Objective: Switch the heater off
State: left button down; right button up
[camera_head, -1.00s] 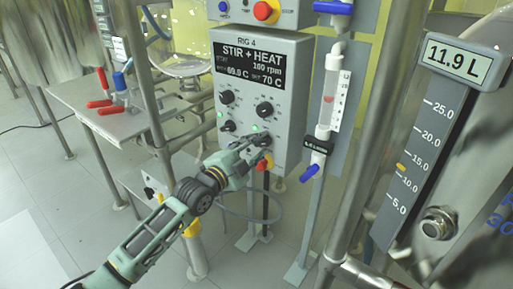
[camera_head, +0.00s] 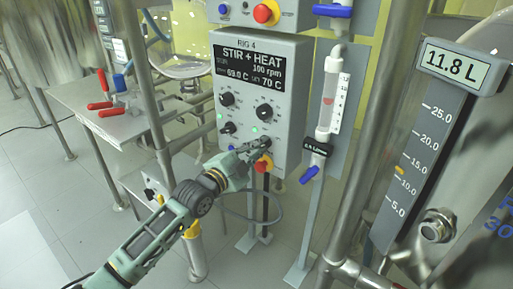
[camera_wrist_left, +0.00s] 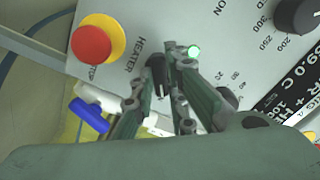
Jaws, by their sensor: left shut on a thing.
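The grey STIR + HEAT control box (camera_head: 291,92) faces me in the head view, its display reading 69.0 C and set 70 C. My left gripper (camera_head: 264,148) is at its lower right, just above the red stop button (camera_head: 263,164). In the left wrist view, my left gripper (camera_wrist_left: 161,92) is shut on the black heater switch (camera_wrist_left: 157,66), beside the HEATER label. A green lamp (camera_wrist_left: 195,51) glows close to the fingers. The fingers hide most of the switch in the head view. My right gripper is in neither view.
The red stop button on its yellow ring (camera_wrist_left: 92,40) is close beside the fingers. Black knobs (camera_head: 264,111) are above them. A blue-handled valve (camera_head: 310,174) hangs right of the box. A metal post (camera_head: 352,190) stands further right.

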pick_arm(q)
jog(key=shift+f+n+p, duration=0.1)
jog(key=shift+n+p, duration=1.35)
jog(key=shift+n, duration=3.95)
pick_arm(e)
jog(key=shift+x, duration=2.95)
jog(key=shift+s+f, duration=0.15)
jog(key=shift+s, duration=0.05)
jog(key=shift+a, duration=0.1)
pick_arm(q)
jog(key=c, duration=1.7)
grip_release()
jog(key=shift+c, duration=0.2)
jog(key=shift+s, duration=0.1)
